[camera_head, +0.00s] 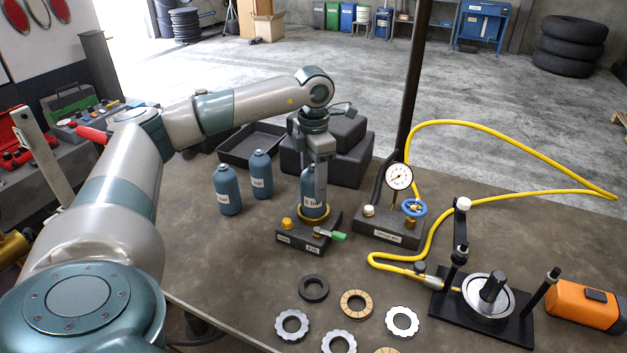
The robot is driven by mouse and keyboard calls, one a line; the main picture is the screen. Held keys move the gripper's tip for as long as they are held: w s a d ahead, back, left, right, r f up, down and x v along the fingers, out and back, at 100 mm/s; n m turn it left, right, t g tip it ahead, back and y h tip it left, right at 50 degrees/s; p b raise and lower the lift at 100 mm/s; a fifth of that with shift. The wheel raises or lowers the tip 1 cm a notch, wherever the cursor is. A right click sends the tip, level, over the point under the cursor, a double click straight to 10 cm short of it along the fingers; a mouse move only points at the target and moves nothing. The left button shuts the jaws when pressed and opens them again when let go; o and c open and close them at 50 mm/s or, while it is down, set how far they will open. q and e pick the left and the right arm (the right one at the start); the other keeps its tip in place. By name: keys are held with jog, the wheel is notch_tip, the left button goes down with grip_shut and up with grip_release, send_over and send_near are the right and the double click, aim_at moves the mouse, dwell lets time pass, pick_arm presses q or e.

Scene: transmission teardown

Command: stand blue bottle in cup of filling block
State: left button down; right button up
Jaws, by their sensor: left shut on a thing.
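My left gripper (315,180) points straight down and is shut on a blue bottle (312,204) with a white label. The bottle is upright over the filling block (297,240), its lower end at the brass-rimmed cup (313,221). I cannot tell whether its base rests on the cup floor. The fingers and palm hide the bottle's top. Two more blue bottles stand on the table to the left, one nearer (227,190) and one farther (261,174). My right gripper is not in view.
The block has a brass knob (287,224) and a green-handled valve (331,235). To the right stands a gauge unit (390,230) with a yellow hose (520,150). Dark boxes (345,158) and a tray (251,146) lie behind. Rings and discs (356,304) lie in front.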

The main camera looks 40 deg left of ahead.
pick_arm(q)
jog(key=shift+f, duration=0.1)
jog(key=c, duration=0.8)
grip_release()
jog(key=shift+r, duration=0.2)
notch_tip(320, 180, up, 11)
jog(key=b, duration=0.3)
jog(key=shift+f, duration=0.15)
jog(key=shift+r, duration=0.65)
